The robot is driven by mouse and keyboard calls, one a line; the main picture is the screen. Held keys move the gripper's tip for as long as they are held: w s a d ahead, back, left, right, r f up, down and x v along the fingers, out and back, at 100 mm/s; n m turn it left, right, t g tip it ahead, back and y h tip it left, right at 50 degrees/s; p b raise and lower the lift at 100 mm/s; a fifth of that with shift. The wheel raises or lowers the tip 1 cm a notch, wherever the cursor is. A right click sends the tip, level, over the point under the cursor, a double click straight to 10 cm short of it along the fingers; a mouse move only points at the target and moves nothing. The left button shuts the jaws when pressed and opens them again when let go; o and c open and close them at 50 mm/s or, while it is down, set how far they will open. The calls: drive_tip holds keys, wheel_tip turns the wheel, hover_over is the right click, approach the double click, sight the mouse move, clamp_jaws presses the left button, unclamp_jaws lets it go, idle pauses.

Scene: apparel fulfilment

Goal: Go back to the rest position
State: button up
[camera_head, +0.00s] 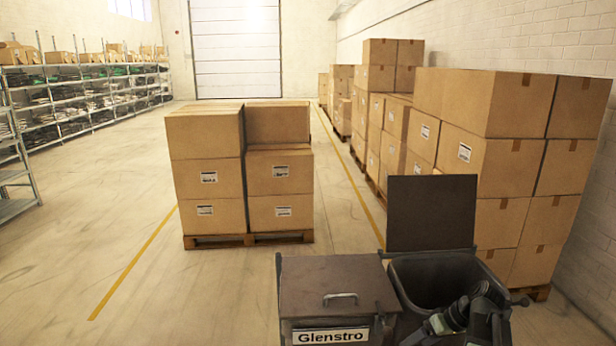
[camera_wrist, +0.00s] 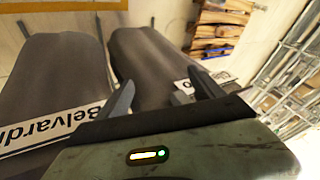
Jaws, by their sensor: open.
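My gripper shows in the wrist view (camera_wrist: 162,80), with its two fingers spread apart and nothing between them. Behind the fingers are two dark grey bins; the left bin (camera_wrist: 52,75) has a white label reading "Belvardi", cut off by my gripper. The right bin (camera_wrist: 150,62) has a white label mostly hidden by a finger. In the head view, part of my arm is folded low at the right, in front of the open bin (camera_head: 405,272). The fingers cannot be made out clearly there.
A closed bin labelled "Glenstro" (camera_head: 335,285) stands beside the open bin, whose lid (camera_head: 432,212) is raised. Stacked cartons (camera_head: 245,175) stand on a pallet ahead. More cartons (camera_head: 495,150) line the right wall. Shelves (camera_head: 80,95) line the left. Floor at left is clear.

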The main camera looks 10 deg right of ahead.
drive_tip(key=s+a+f+m+g+h, duration=0.1)
drive_tip(key=a+h, duration=0.1)
drive_tip(key=a, duration=0.9)
drive_tip(key=s+a+f+m+g+h+p, duration=0.1)
drive_tip(key=a+g+h, duration=0.1)
drive_tip(key=a, duration=0.9)
drive_tip(key=shift+s+f+h, duration=0.15)
drive_tip(key=shift+s+h, duration=0.05)
drive_tip(key=shift+h, duration=0.5)
drive_tip(key=shift+a, duration=0.1)
drive_tip(key=shift+c, duration=0.4)
